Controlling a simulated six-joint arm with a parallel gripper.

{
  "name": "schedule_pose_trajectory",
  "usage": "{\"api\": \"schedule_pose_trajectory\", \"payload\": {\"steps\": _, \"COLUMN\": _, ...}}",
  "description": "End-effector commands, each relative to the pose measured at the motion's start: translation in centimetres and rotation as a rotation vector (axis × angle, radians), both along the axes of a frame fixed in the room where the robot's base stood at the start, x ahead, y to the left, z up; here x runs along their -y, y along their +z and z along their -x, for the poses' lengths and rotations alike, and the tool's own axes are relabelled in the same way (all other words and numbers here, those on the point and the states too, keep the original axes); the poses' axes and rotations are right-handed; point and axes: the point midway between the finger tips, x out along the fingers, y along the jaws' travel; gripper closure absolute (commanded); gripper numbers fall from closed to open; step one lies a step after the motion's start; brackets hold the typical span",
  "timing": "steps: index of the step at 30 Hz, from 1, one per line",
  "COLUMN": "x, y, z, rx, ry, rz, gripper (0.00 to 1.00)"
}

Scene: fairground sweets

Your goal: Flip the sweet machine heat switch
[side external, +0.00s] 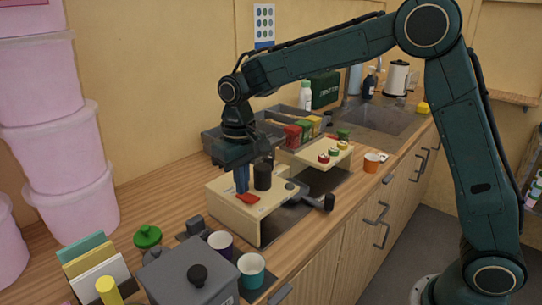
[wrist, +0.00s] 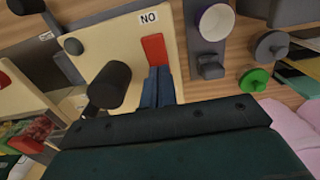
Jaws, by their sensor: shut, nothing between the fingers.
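The sweet machine (side external: 232,216) is a cream box on the counter with a black cylinder (side external: 262,174) standing on its top. A red switch (side external: 248,198) lies on its top face. The red switch (wrist: 154,47) also shows in the wrist view, beside a label reading "NO" (wrist: 148,17). My gripper (side external: 242,188) points down with its blue fingers together and empty, right at the red switch. In the wrist view the fingertips (wrist: 157,70) meet the near end of the switch. I cannot tell whether they press on it.
A second cream stand (side external: 315,155) with coloured knobs is behind the machine. A dark handle (side external: 322,202) sticks out at the front right. A grey lidded box (side external: 190,272), cups (side external: 251,268) and a green lid (side external: 147,236) are in front. Pink tubs (side external: 70,180) stand left.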

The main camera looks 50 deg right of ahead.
Motion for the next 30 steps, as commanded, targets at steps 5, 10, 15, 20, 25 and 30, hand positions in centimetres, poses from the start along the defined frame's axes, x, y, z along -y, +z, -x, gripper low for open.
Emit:
{"api": "schedule_pose_trajectory", "payload": {"steps": 5, "x": 0.0, "y": 0.9, "z": 0.0, "rx": 0.001, "ry": 0.000, "rz": 0.000, "gripper": 1.00}}
{"api": "schedule_pose_trajectory", "payload": {"steps": 10, "x": 0.0, "y": 1.9, "z": 0.0, "rx": 0.002, "ry": 0.000, "rz": 0.000, "gripper": 1.00}}
{"api": "schedule_pose_trajectory", "payload": {"steps": 15, "x": 0.0, "y": 2.9, "z": -0.1, "rx": 0.003, "ry": 0.000, "rz": -0.001, "gripper": 1.00}}
{"api": "schedule_pose_trajectory", "payload": {"steps": 20, "x": 0.0, "y": 3.8, "z": 0.0, "rx": 0.003, "ry": 0.000, "rz": -0.001, "gripper": 1.00}}
{"api": "schedule_pose_trajectory", "payload": {"steps": 25, "x": 0.0, "y": 4.7, "z": 0.0, "rx": 0.003, "ry": 0.000, "rz": -0.001, "gripper": 1.00}}
{"api": "schedule_pose_trajectory", "payload": {"steps": 30, "x": 0.0, "y": 5.7, "z": 0.0, "rx": 0.002, "ry": 0.000, "rz": 0.000, "gripper": 1.00}}
